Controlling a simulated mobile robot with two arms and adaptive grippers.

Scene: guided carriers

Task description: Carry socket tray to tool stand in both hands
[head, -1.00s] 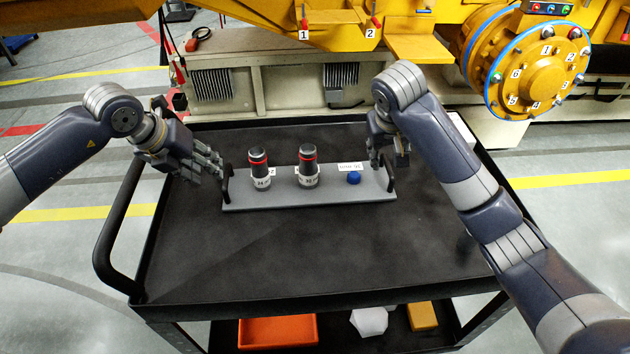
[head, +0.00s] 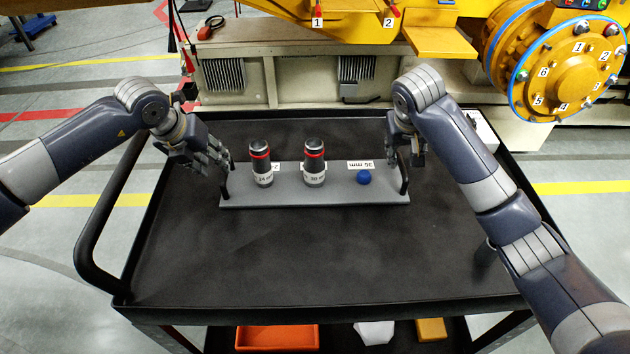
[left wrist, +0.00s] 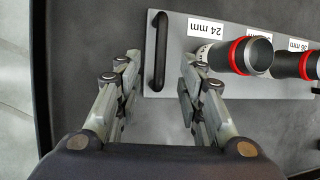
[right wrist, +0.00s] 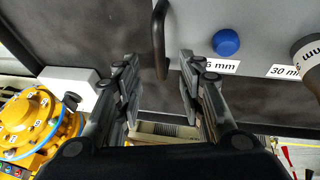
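The socket tray (head: 325,196) is a grey plate lying flat on a black cart top, with an upright black handle at each end. It carries two dark red-banded sockets, labelled 24 mm (head: 261,165) and 30 mm (head: 314,163), and a blue peg (head: 363,177) at the bare 36 mm place. My left gripper (head: 222,158) is open at the left handle (left wrist: 157,50), which shows between and just beyond its fingers. My right gripper (head: 407,160) is open, with the right handle (right wrist: 160,40) between its fingers. Neither is closed on a handle. I cannot identify the tool stand.
The cart top (head: 320,255) is clear in front of the tray and has a raised rim. An orange bin (head: 277,337), a white item and a yellow block lie on the shelf below. A yellow machine with a round hub (head: 565,75) stands behind the cart.

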